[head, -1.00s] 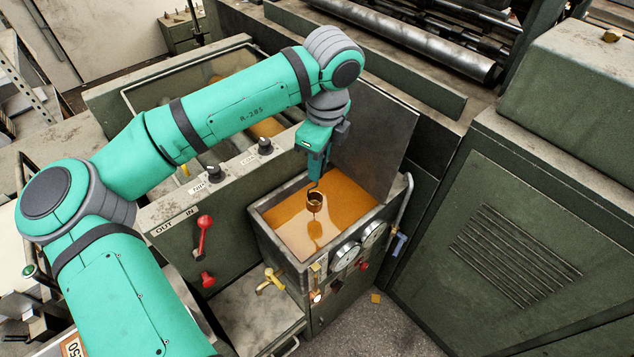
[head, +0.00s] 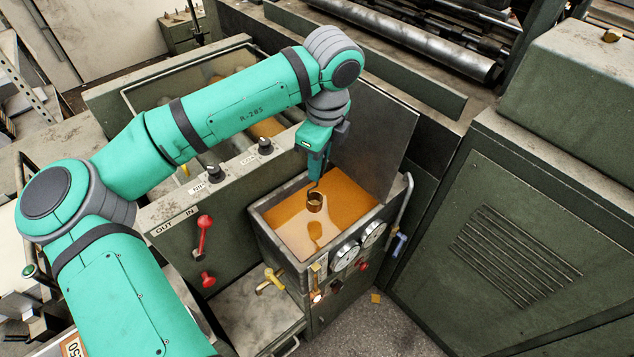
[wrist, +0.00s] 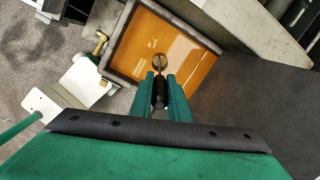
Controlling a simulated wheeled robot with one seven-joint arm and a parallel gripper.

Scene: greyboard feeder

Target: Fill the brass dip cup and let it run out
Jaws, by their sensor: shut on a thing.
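The brass dip cup (head: 315,202) hangs upright over the amber liquid in an open tank (head: 262,226). It hangs from a thin dark handle (head: 312,187) that my gripper (head: 316,178) is shut on. A reflection or shadow shows on the liquid below the cup, and no stream is visible under it now. In the wrist view the cup (wrist: 159,61) shows from above, just beyond the fingertips of my gripper (wrist: 160,90). The cup appears clear of the tank walls. How much liquid is inside it cannot be told.
The raised lid (head: 375,125) stands behind the tank. Two round gauges (head: 346,255), a yellow-handled valve (head: 272,281) and a blue-handled valve (head: 399,243) are on the tank's outside. A red lever (head: 204,235) is on the panel at left. A large green cabinet (head: 520,240) stands at right.

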